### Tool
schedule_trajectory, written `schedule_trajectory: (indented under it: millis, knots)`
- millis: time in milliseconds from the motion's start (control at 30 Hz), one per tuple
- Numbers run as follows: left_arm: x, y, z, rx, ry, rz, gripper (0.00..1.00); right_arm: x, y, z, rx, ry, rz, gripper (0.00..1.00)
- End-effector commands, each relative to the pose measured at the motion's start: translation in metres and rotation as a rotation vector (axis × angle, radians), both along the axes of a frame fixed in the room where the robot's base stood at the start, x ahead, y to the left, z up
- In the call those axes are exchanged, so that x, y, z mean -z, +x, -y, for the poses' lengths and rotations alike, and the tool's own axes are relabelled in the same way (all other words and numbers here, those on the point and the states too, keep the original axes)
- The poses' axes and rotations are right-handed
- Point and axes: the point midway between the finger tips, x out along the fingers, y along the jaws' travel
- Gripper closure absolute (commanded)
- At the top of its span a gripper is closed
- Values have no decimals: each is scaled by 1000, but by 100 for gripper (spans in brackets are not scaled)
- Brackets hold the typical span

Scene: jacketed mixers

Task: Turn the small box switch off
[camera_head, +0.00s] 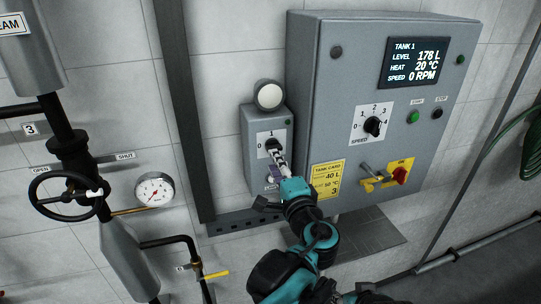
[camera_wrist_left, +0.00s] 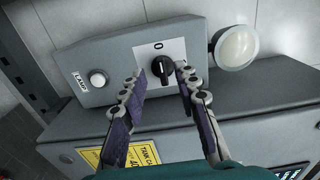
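The small grey switch box (camera_head: 255,125) is on the wall, left of the large control cabinet. Its black rotary knob (camera_wrist_left: 162,69) sits on a white plate (camera_wrist_left: 150,52); the head view shows marks 0 and 1. Which mark the knob points to is not clear. My left gripper (camera_head: 274,158) is in front of the small box. In the left wrist view its two fingers (camera_wrist_left: 161,72) are apart, with tips on either side of the knob and small gaps visible. In the head view the fingers partly cover the box front. My right gripper cannot be made out.
A round pale lamp (camera_head: 269,96) is above the small box. A white push button (camera_wrist_left: 97,78) is on its face. The large cabinet (camera_head: 335,100) to the right carries a screen (camera_head: 415,62), a speed dial (camera_head: 373,126) and a red switch (camera_head: 400,175). A valve handwheel (camera_head: 70,195) is at left.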

Motion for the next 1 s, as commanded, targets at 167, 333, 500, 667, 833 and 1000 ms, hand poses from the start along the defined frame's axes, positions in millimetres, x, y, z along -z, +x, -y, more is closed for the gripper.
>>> schedule_trajectory:
  millis: [167, 333, 500, 667, 833, 1000]
  knots:
    - [0, -36, 12, 4, 0, 0, 69, 0, 0, 0, 0, 0, 0, 60]
    - [0, -55, 18, 2, 0, 0, 69, 0, 0, 0, 0, 0, 0, 60]
    - [0, -60, 19, -1, 0, 0, 69, 0, 0, 0, 0, 0, 0, 60]
    - [0, -59, 19, -1, 0, 0, 69, 0, 0, 0, 0, 0, 0, 60]
    - [0, -59, 19, -1, 0, 0, 69, 0, 0, 0, 0, 0, 0, 60]
    - [29, -58, -5, -32, -45, -48, 69, 16, 0, 0, 0, 0, 0, 60]
